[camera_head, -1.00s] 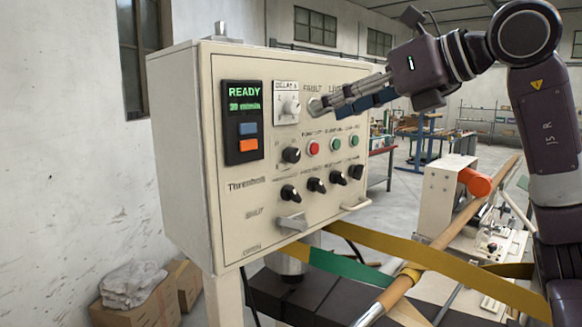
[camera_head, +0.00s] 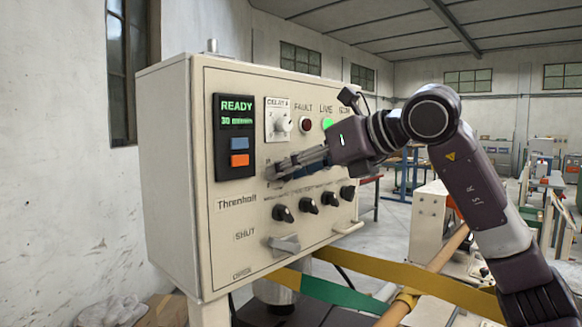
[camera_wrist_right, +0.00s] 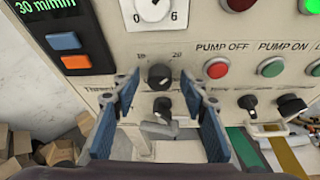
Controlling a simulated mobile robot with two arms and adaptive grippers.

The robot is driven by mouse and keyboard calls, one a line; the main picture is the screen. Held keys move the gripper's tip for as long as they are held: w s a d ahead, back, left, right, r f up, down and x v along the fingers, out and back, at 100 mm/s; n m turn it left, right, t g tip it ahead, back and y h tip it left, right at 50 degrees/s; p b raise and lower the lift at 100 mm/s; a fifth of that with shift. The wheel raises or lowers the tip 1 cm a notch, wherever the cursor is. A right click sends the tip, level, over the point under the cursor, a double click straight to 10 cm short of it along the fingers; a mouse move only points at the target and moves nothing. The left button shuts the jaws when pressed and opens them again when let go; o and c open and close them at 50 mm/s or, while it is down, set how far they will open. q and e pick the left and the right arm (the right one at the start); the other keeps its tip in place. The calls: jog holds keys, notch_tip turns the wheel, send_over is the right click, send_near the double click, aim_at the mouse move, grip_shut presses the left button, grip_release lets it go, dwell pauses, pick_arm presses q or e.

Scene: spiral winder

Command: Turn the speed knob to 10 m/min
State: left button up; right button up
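The black speed knob (camera_wrist_right: 160,76) sits on the panel below the white delay dial in the right wrist view, with scale marks beside it that look like 10 and 20. Its pointer direction is hard to make out. My right gripper (camera_wrist_right: 159,86) is open, its two blue-padded fingers left and right of the knob, with no clear contact. In the head view my right gripper (camera_head: 276,172) is at the panel and covers the knob. The green display (camera_head: 236,112) shows READY and 30 m/min. My left gripper is not in view.
Blue and orange buttons (camera_head: 239,160) lie left of the gripper. The delay dial (camera_head: 283,124) is just above it. A row of black selector knobs (camera_head: 308,206) and a grey handle (camera_head: 284,244) lie below. A red button (camera_wrist_right: 216,68) is close to the right finger.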

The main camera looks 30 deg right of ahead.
jog(key=shift+c, duration=0.5)
jog(key=shift+w, duration=0.1)
grip_shut()
jog(key=shift+a, duration=0.1)
jog(key=n+t+h+b, duration=0.1)
jog(key=n+h+b, duration=0.1)
jog(key=n, duration=0.2)
jog(key=n+t+h+b, duration=0.1)
jog(key=n+b, duration=0.1)
jog(key=n, duration=0.1)
jog(key=f+n+t+h+b, duration=0.1)
jog(key=n+t+h+b, duration=0.1)
jog(key=n, duration=0.2)
jog(key=shift+a+n+h, duration=0.3)
jog(key=shift+a, duration=0.05)
jog(key=shift+n+t+b, duration=0.4)
jog(key=shift+n+b, duration=0.15)
jog(key=shift+n, duration=0.15)
